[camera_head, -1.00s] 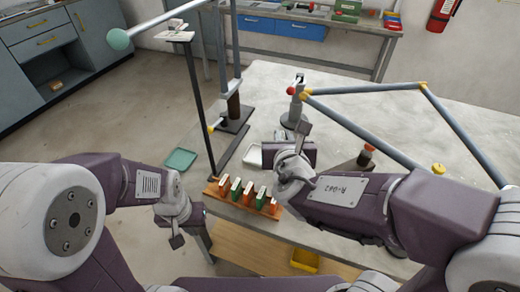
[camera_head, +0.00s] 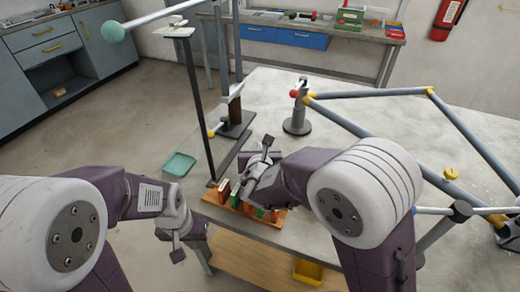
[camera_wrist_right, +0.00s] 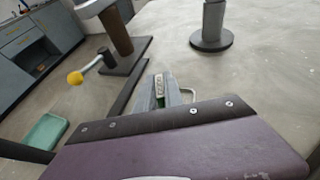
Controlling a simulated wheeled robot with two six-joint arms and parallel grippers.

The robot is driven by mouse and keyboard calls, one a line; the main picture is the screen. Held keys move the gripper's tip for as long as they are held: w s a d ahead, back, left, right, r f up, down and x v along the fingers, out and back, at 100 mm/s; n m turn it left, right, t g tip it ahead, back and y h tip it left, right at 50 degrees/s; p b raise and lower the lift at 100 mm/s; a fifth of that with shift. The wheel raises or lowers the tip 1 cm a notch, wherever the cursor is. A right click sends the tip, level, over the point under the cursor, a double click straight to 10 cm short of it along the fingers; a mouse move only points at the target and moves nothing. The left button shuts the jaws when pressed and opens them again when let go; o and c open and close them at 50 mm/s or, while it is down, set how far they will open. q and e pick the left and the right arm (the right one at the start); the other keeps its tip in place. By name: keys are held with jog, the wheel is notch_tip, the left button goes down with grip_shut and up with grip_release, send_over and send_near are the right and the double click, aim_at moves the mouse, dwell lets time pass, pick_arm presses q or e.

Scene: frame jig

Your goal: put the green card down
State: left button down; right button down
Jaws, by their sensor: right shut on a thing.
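My right gripper (camera_head: 266,145) is above the back edge of the wooden card rack, near the middle of the head view. In the right wrist view the fingers (camera_wrist_right: 166,92) are shut on a thin, pale-faced piece with a green edge, the green card (camera_wrist_right: 160,100). Most of the card is hidden by the fingers. The wooden rack (camera_head: 222,204) holds orange and green cards upright, partly covered by my right arm. My left gripper (camera_head: 177,252) hangs at the lower left, away from the rack; its jaw opening is unclear.
A green tray (camera_head: 180,164) lies left of a thin black post (camera_head: 197,110); it also shows in the right wrist view (camera_wrist_right: 45,132). A frame of grey tubes (camera_head: 370,90) with yellow joints spans the right of the table. A yellow bin (camera_head: 307,270) sits below.

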jog(key=shift+f+b, duration=0.1)
jog(key=shift+b, duration=0.2)
jog(key=c, duration=1.5)
grip_release()
jog(key=shift+o, duration=0.2)
jog(key=shift+r+p, duration=0.4)
jog(key=shift+p, duration=0.1)
jog(key=p+v, duration=0.1)
jog(key=v, duration=1.1)
jog(key=shift+f+p, duration=0.25)
jog(key=shift+p, duration=0.05)
jog(key=shift+s, duration=0.1)
